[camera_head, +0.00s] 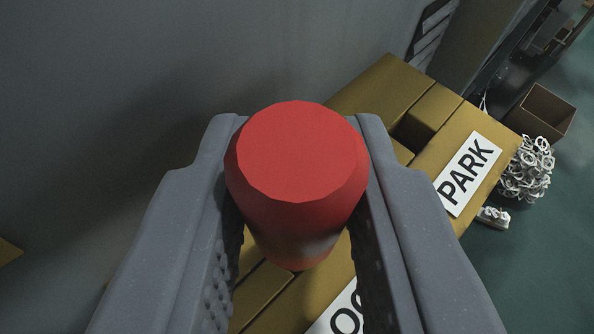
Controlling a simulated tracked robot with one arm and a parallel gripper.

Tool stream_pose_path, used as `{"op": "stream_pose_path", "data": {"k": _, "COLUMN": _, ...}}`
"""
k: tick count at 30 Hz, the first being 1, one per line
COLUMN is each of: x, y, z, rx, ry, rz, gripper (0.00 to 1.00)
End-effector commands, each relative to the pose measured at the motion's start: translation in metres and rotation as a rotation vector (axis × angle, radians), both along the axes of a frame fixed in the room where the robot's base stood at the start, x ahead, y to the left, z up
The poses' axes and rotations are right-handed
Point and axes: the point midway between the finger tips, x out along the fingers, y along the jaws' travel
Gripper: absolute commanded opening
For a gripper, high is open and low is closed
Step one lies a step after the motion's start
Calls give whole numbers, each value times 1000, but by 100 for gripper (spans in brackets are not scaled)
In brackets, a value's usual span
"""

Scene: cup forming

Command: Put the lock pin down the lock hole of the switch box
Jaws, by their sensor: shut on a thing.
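The lock pin (302,160) is red and round-ended and fills the middle of the camera view. My gripper (298,122) is shut on it, with one grey finger on each side. Behind and below the pin lies the switch box (385,88), dark yellow. A white label reading PARK (468,172) is on its right part. A second label (340,315), partly hidden by my right finger, shows the letters "OC". A dark square opening (412,131) shows beside the PARK label. No lock hole shows by the second label; the pin and fingers cover much of that area.
A grey wall (110,70) stands at the left and behind. On the green floor (535,270) at the right are an open brown carton (545,112), a pile of pale ring-shaped pieces (528,168) and a small white item (493,216). A yellow edge (8,252) shows at far left.

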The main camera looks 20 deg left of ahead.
Motion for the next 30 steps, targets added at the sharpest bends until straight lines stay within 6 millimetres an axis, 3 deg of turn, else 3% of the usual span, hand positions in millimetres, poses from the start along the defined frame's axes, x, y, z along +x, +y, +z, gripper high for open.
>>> {"op": "stream_pose_path", "data": {"k": 11, "x": 0, "y": 1, "z": -3, "rx": 1, "ry": -1, "rz": 1, "gripper": 0}}
{"op": "stream_pose_path", "data": {"k": 12, "x": 0, "y": 1, "z": -3, "rx": 1, "ry": -1, "rz": 1, "gripper": 25}}
{"op": "stream_pose_path", "data": {"k": 15, "x": 0, "y": 1, "z": -3, "rx": 1, "ry": -1, "rz": 1, "gripper": 48}}
{"op": "stream_pose_path", "data": {"k": 30, "x": -5, "y": -1, "z": 0, "rx": 0, "ry": -1, "rz": 1, "gripper": 48}}
